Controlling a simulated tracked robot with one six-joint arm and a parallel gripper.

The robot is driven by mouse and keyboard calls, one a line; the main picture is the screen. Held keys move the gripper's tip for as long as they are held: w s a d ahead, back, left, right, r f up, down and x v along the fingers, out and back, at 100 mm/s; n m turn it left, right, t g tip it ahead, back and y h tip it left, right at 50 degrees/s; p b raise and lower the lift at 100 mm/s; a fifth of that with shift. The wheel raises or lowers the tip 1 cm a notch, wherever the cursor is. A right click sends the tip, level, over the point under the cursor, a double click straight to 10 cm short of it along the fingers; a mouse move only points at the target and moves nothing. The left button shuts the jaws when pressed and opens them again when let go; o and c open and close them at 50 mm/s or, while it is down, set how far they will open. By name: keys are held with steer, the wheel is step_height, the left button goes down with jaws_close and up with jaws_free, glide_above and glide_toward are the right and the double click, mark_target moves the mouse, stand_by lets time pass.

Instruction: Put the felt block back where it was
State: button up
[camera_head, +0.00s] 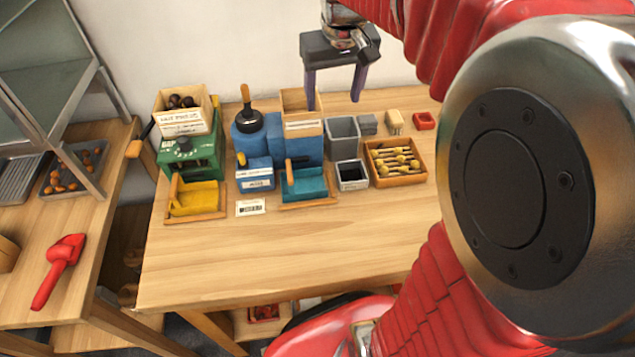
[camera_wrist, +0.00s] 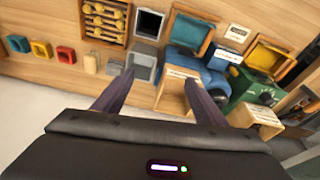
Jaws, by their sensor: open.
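A small grey block (camera_head: 367,124), which I take to be the felt block, sits on the table just right of the grey bin (camera_head: 343,136). It also shows in the wrist view (camera_wrist: 115,67), left of the left fingertip. My gripper (camera_head: 334,98) is open, with its purple fingers pointing down above the back of the table. Nothing is held between the fingers. In the wrist view the gripper (camera_wrist: 159,80) has the grey bin and a light wooden box (camera_wrist: 172,95) around and between its fingertips.
A wooden crate of yellow-handled pieces (camera_head: 397,181) is in front. Blue, green and yellow equipment fills the left. The table's front is clear.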

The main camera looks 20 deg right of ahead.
steer(key=s+a+f+t, duration=0.1)
steer(key=s+a+f, duration=0.1)
steer(key=s+a, duration=0.3)
steer(key=s+a+f+n+t, duration=0.1)
steer(key=s+a, duration=0.5)
steer(key=s, duration=0.6)
steer(key=shift+s+f+n+t+y, duration=0.2)
steer(key=shift+f+n+t+y, duration=0.15)
steer(key=shift+t, duration=0.15)
